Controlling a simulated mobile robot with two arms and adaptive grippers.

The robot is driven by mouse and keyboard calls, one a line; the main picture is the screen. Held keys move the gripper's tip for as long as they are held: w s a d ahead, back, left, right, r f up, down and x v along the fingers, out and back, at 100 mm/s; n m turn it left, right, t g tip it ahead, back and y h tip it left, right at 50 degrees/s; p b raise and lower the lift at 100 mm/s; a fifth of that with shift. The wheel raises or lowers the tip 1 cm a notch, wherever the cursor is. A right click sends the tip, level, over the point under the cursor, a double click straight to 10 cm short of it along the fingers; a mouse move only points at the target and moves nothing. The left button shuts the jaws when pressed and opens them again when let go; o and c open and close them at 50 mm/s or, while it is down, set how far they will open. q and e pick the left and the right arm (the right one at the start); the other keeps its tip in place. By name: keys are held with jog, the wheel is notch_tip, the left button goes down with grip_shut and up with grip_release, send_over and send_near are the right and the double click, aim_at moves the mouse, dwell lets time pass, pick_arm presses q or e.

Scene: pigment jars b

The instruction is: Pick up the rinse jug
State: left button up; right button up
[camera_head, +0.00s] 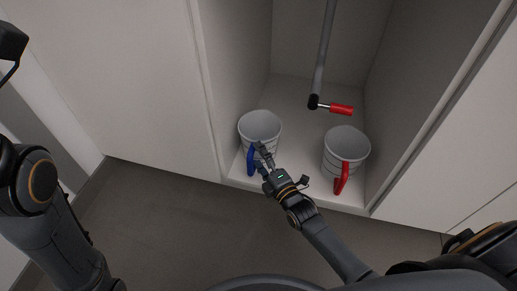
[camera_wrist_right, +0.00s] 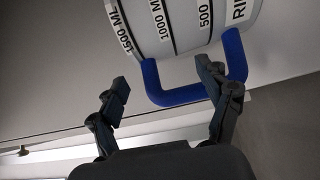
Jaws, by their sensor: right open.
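The rinse jug is the pale jug with the blue handle (camera_head: 262,120) at the left of the open cabinet's floor. In the right wrist view the jug (camera_wrist_right: 178,28) shows volume marks and a label starting "RIN", the rest cut off. Its blue handle (camera_wrist_right: 180,97) loops toward my right gripper. My right gripper (camera_head: 262,155) is open at this handle. In the wrist view (camera_wrist_right: 164,80) one finger is left of the handle and the other overlaps its loop; I cannot tell whether they touch.
A second pale jug with a red handle (camera_head: 345,145) stands to the right on the cabinet floor (camera_head: 300,180). A grey pipe (camera_head: 325,50) with a red-handled valve (camera_head: 341,109) hangs behind the jugs. Cabinet walls rise on both sides. The front is open.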

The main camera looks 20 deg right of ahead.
jog(key=shift+w+a, duration=0.15)
jog(key=shift+w, duration=0.5)
jog(key=shift+c, duration=0.5)
